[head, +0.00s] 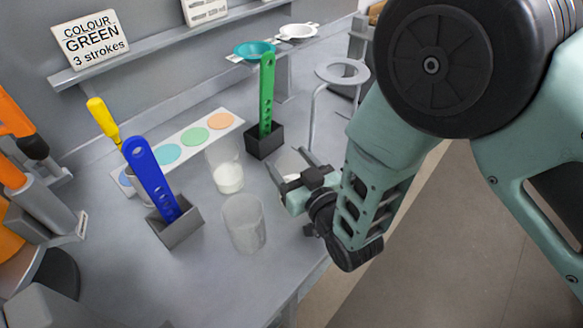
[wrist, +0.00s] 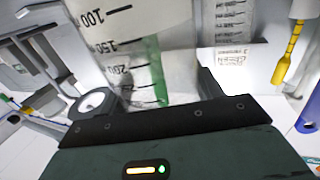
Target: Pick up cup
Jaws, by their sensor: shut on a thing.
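A clear graduated cup (wrist: 130,45) stands close in front of my gripper in the wrist view, with black marks such as 100 and 150 on its wall. In the head view only a pale part of this cup (head: 291,161) shows between the fingers. My gripper (head: 288,164) comes in from the right and is shut on the cup. Its lower part is hidden by the gripper. I cannot tell whether it touches the table. Two similar clear cups stand to the left, one with white contents (head: 228,177) and one nearer (head: 243,224).
A green paddle (head: 267,95) stands in a black holder just behind the cup. A blue paddle (head: 153,180) stands in a grey holder at left. A white strip with coloured discs (head: 194,142) lies behind the cups. A ring stand (head: 342,72) is at the back right.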

